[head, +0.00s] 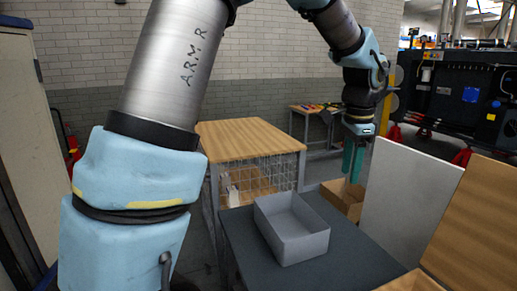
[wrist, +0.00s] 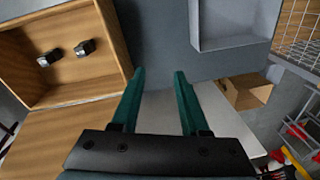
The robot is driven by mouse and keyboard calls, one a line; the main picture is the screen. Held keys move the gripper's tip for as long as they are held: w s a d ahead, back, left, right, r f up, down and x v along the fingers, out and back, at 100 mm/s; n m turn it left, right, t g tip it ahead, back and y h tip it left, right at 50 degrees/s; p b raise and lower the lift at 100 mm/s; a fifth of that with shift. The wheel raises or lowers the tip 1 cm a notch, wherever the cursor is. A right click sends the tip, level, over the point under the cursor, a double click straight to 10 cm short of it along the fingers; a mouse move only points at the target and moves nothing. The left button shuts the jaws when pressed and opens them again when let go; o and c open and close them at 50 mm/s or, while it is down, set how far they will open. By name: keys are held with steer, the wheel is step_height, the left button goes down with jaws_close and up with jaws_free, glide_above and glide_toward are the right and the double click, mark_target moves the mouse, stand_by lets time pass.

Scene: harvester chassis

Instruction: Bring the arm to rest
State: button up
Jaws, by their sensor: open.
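My gripper (head: 353,162) hangs with its two green fingers pointing down, to the right of the grey bin and above the edge of the dark table. In the wrist view my gripper (wrist: 158,90) shows its fingers spread apart with nothing between them. My arm reaches across the head view from the lower left, over the top and down to the right. The grey bin (head: 308,245) on the dark table (head: 345,265) looks empty in the head view. Part of the bin (wrist: 235,44) also shows in the wrist view.
A wooden box (wrist: 72,93) holds two small dark metal parts (wrist: 65,53). A white panel (head: 408,195) stands right of my gripper. A wood-topped wire cage table (head: 250,140) stands behind the bin. A cardboard box (head: 345,198) sits low beyond the dark table.

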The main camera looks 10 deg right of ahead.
steer(key=w+a+f+n, duration=0.2)
steer(key=a+f+n, duration=0.15)
steer(key=a, duration=0.65)
steer(key=w+a+f+n, duration=0.1)
steer(key=a+f+n, duration=0.1)
steer(key=a+n, duration=0.5)
steer(key=s+a+f+n, duration=0.2)
steer(key=s+a+n, duration=0.1)
steer(key=a, duration=0.6)
steer(key=s+a+f+n+b, duration=0.1)
steer(key=s+a+f+n, duration=0.1)
steer(key=a, duration=0.7)
steer(key=shift+s+f+n+t, duration=0.15)
steer(key=shift+s+n+t, duration=0.25)
steer(key=shift+n, duration=0.45)
